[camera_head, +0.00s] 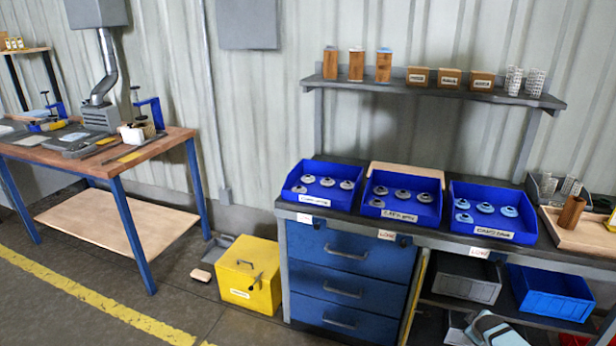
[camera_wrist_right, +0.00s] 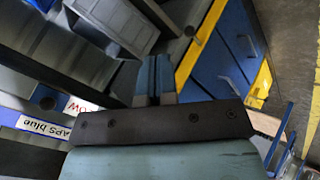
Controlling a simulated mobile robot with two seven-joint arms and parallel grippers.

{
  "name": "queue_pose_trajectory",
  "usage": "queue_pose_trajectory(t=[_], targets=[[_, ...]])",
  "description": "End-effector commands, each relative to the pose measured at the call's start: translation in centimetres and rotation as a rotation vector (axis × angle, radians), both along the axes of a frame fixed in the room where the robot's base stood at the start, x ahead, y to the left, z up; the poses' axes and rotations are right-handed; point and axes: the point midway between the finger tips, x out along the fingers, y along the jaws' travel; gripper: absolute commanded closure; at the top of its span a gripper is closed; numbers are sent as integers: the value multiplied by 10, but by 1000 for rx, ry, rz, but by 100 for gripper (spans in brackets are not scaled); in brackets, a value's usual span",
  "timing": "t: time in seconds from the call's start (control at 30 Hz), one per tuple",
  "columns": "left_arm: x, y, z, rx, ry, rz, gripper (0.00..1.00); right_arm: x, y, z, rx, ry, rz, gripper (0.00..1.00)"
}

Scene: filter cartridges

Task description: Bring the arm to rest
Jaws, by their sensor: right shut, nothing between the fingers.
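My right gripper (camera_wrist_right: 155,78) shows in the right wrist view, its two fingers together and empty. It hangs low in front of the workbench, with the blue drawer fronts and a yellow strip beyond it. In the head view a pale blue-green part of my right arm (camera_head: 492,330) shows at the bottom right edge, below the bench top; the fingers cannot be made out there. My left gripper is in neither view.
Three blue bins (camera_head: 322,187) with grey and bluish caps stand on the bench. A wooden tray (camera_head: 590,236) with a brown cartridge (camera_head: 571,212) is at right. Grey (camera_head: 466,280) and blue (camera_head: 552,293) bins sit below. A yellow box (camera_head: 249,275) stands on the floor.

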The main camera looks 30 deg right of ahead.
Motion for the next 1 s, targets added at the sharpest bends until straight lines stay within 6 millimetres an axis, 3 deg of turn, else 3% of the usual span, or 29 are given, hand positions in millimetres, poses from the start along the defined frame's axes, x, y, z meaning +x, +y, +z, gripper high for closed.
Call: queue_pose_trajectory(t=[0.1,0.37,0.57,0.7,0.8,1.0], targets=[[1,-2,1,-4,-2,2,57,2,-33,27,-54,0,3,100],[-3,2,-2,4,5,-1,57,12,69,31,-44,-51,195,100],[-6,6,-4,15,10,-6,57,3,167,36,14,-99,348,100],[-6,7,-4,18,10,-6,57,-20,261,46,101,-143,470,100],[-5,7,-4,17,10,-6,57,-40,318,58,171,-172,535,100],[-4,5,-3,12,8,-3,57,-77,400,82,294,-212,614,100]])
